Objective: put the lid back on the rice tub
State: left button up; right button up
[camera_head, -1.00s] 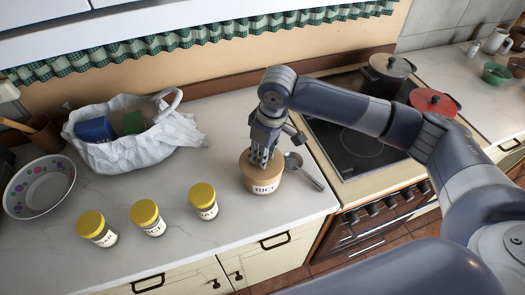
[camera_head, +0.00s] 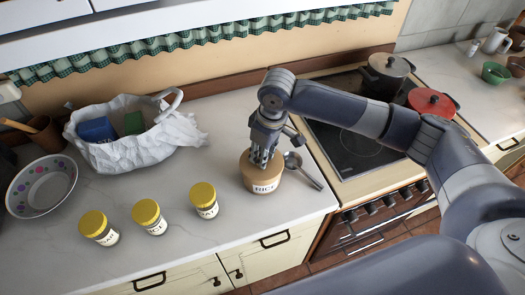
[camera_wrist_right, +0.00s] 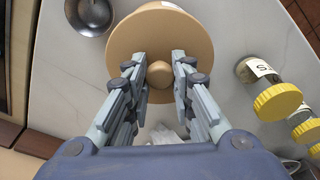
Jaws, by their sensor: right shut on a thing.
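The tan rice tub (camera_head: 264,188), with its white RICE label, stands upright on the counter near its front right corner. Its round tan lid (camera_head: 247,164) is at the tub's mouth and looks level; in the wrist view the lid (camera_wrist_right: 130,42) hides the tub below. My right gripper (camera_head: 261,161) points down over the tub. Its fingers are shut on the lid's round knob (camera_wrist_right: 160,74), one on each side. Whether the lid's rim touches the tub all round cannot be told. My left gripper is not in view.
A metal ladle (camera_head: 298,164) lies right beside the tub. Several yellow-capped jars, one nearest the tub (camera_head: 203,202), stand to the left. A white bag (camera_head: 160,147) and a dotted bowl (camera_head: 41,187) are further back left. The stove (camera_head: 345,150) is to the right.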

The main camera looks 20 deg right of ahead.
jog(key=shift+p, duration=0.6)
dwell(0.6)
dwell(0.3)
jog(key=o, duration=1.4)
jog(key=shift+r+p, duration=1.4)
jog(key=shift+p, duration=0.25)
jog(key=shift+r+p, duration=0.85)
jog(key=shift+r, duration=1.25)
